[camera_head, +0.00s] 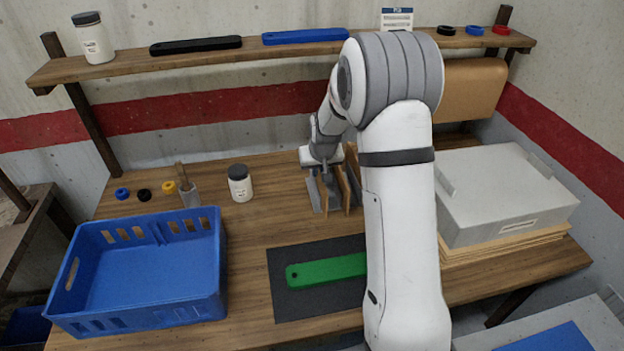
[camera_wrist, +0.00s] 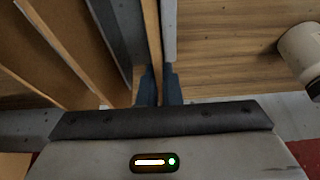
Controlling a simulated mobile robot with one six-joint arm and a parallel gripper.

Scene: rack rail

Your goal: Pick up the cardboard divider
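A thin tan cardboard divider (camera_wrist: 152,35) stands on edge between grey plates in the wrist view. My gripper (camera_wrist: 160,88) has one dark finger on each side of its near end, with no clear gap, so it looks shut on it. In the head view my gripper (camera_head: 320,168) points down over the left part of the divider rack, and its fingertips are hard to make out. Grey plates (camera_head: 313,192) and other brown dividers (camera_head: 342,190) stand there, partly hidden by my arm. More brown dividers (camera_wrist: 62,45) stand to the left in the wrist view.
A white jar with a dark lid (camera_head: 240,184) stands left of the rack. A blue crate (camera_head: 215,285) is at front left. A green bar (camera_head: 325,270) lies on a dark mat (camera_head: 290,305). A grey box (camera_head: 505,195) sits at right. A shelf (camera_head: 250,52) runs above the bench.

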